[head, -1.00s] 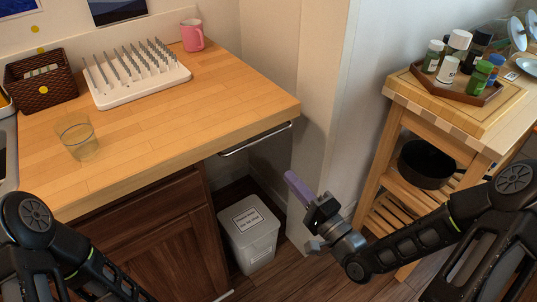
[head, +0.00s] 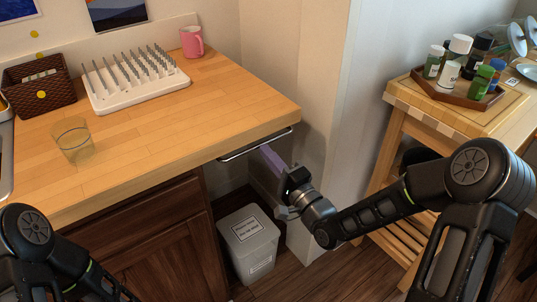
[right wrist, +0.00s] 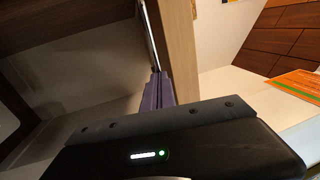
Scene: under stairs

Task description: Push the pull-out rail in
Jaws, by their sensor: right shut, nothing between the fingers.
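The pull-out rail (head: 240,150) is a thin silver bar under the right end of the wooden counter, sticking out a little from below its edge. In the right wrist view the rail (right wrist: 151,38) runs along the counter's underside towards my fingers. My right gripper (head: 268,153) has purple fingers, which are shut and empty. Their tips are at the rail, just below the counter edge; I cannot tell whether they touch it. The fingers also show in the right wrist view (right wrist: 157,90). My left arm shows at the lower left, but its gripper is out of view.
A white bin (head: 249,243) stands on the floor below the rail. The counter (head: 190,120) holds a glass (head: 74,142), a rack (head: 135,82), a basket (head: 38,88) and a pink mug (head: 192,42). A wooden cart (head: 395,150) stands at the right.

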